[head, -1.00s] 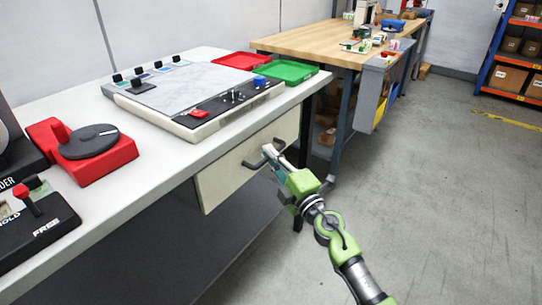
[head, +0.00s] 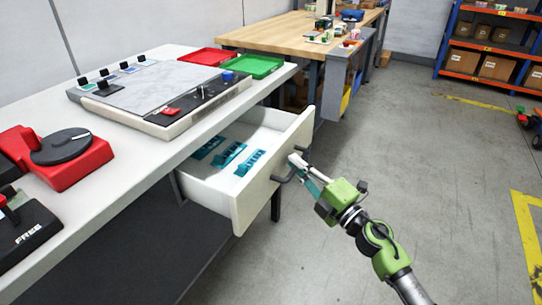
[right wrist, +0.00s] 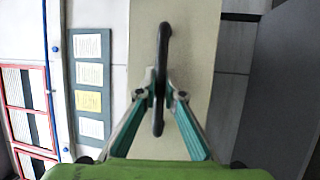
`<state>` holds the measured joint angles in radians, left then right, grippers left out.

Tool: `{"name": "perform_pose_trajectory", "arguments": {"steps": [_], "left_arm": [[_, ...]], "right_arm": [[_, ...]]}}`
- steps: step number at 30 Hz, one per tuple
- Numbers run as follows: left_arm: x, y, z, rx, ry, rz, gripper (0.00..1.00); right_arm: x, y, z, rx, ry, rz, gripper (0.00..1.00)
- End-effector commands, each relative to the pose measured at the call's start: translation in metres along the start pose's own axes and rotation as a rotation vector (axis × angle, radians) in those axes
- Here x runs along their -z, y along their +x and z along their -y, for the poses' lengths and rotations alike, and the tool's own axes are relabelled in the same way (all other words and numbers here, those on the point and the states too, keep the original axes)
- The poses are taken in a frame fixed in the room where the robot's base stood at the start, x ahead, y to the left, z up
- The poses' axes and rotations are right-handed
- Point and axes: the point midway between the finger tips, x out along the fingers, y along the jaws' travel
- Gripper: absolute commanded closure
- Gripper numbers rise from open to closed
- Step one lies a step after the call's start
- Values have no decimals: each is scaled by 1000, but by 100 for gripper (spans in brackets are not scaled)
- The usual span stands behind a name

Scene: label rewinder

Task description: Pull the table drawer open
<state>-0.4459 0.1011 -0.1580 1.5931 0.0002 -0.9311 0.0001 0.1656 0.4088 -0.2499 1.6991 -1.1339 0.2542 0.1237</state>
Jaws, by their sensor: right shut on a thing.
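The table drawer (head: 240,205) under the white table (head: 130,165) stands open, pulled well out. Its inside shows, with several teal packets lying on its floor. The dark bar handle (head: 282,178) is on the drawer's front. My right gripper (head: 297,168) is shut on the handle. In the right wrist view the gripper (right wrist: 159,92) has its fingertips on either side of the black handle (right wrist: 163,50), with the pale drawer front (right wrist: 200,70) behind. My left gripper is not in view.
On the table are a control panel unit (head: 165,95), a red device with a dark dial (head: 62,150), and red (head: 208,56) and green (head: 252,66) trays. A wooden workbench (head: 285,35) stands behind. The floor right of the drawer is clear.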

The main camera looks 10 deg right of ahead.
Motion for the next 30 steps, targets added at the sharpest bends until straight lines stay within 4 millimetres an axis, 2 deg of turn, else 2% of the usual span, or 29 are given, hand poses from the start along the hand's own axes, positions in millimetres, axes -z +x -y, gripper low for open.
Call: {"name": "perform_pose_trajectory", "arguments": {"steps": [1,6,12,19,30], "left_arm": [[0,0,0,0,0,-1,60],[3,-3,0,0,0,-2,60],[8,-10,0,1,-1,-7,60],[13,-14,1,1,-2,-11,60],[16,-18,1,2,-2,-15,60]], "right_arm": [[-4,-14,0,6,-1,-2,100],[-19,-49,-7,5,-1,-2,100],[-31,-78,-13,4,0,-3,100],[-38,-94,-18,2,0,-2,100],[-40,-97,-19,1,1,-2,100]]}}
